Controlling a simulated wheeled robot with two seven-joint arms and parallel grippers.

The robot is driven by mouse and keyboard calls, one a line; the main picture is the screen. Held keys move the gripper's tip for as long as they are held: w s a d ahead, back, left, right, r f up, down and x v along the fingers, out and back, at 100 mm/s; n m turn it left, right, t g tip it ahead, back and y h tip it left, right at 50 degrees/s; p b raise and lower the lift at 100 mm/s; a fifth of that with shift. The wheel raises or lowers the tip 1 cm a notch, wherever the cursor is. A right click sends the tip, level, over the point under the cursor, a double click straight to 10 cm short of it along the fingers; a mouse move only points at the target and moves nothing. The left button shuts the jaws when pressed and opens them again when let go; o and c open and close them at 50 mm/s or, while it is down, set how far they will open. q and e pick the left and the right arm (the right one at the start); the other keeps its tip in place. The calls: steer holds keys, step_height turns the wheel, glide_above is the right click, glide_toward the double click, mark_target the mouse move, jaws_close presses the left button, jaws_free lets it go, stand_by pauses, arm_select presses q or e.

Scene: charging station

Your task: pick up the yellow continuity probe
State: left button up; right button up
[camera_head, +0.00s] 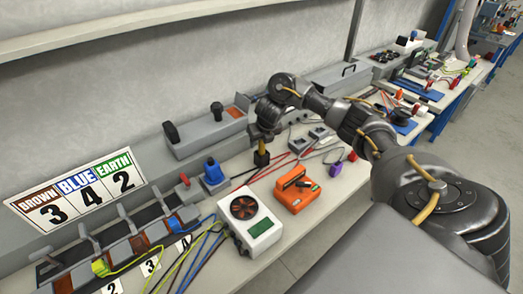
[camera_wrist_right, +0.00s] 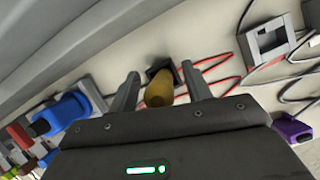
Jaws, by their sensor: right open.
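The yellow continuity probe (camera_head: 262,147) stands upright in a small dark holder (camera_head: 261,160) on the bench. My right gripper (camera_head: 266,132) is directly above it, pointing down. In the right wrist view the probe (camera_wrist_right: 158,92) shows between the two fingers of my right gripper (camera_wrist_right: 160,72), which are apart with a gap on each side. The probe's lower part is hidden by the holder. My left gripper is not in view.
A blue plug-like device (camera_head: 213,173) stands left of the probe, and an orange meter (camera_head: 297,188) lies in front. Red leads (camera_head: 283,163) lie beside the holder.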

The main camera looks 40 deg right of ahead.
steer(key=c, duration=1.1)
steer(key=shift+o, duration=0.2)
steer(key=shift+r+p, duration=1.9)
steer(key=shift+r, duration=3.1)
